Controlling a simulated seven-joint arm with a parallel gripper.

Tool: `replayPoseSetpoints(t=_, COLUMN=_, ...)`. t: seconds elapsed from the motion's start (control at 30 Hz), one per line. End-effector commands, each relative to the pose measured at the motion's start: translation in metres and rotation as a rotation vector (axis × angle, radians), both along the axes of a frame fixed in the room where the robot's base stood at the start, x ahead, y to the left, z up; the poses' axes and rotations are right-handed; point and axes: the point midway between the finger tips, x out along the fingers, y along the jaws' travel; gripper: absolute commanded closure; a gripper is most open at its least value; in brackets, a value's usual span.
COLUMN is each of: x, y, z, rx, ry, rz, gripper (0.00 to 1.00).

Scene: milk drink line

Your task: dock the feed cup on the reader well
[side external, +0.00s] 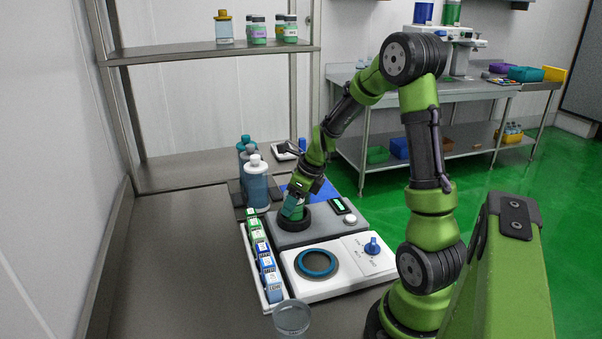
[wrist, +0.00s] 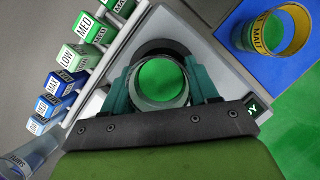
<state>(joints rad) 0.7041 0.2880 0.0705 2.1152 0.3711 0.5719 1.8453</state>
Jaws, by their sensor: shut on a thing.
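My gripper (wrist: 160,84) is shut on the feed cup (wrist: 136,84), a clear round cup showing green inside, with a teal finger on each side. In the side external view my gripper (side external: 294,206) points down over the grey reader unit (side external: 318,230). The reader well, a dark round ring (side external: 293,223), is directly below the fingers. In the wrist view the ring's far arc (wrist: 165,44) shows beyond the cup. The cup is over or within the ring; I cannot tell whether it is seated. The fingers largely hide the cup in the side view.
A rack of labelled blue and green blocks (side external: 263,257) stands close left. A white unit with a blue ring (side external: 318,263) and blue knob (side external: 373,245) is in front. Bottles (side external: 256,183) stand behind left. A yellow-rimmed container (wrist: 280,31) stands on a blue mat (wrist: 232,54).

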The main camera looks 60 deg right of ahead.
Motion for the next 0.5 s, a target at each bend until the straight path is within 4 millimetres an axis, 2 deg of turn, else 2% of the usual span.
replayPoseSetpoints(t=0.17, x=0.0002, y=-0.0002, z=-0.0035, rx=-0.001, ry=-0.001, rz=0.0, gripper=0.84)
replayPoseSetpoints(t=0.2, x=0.0003, y=-0.0002, z=-0.0032, rx=-0.001, ry=-0.001, rz=0.0, gripper=0.37)
replayPoseSetpoints(t=0.23, x=0.0003, y=-0.0002, z=-0.0032, rx=-0.001, ry=-0.001, rz=0.0, gripper=0.32)
replayPoseSetpoints(t=0.5, x=-0.0001, y=0.0, z=-0.0034, rx=0.0, ry=0.0, rz=0.0, gripper=0.31)
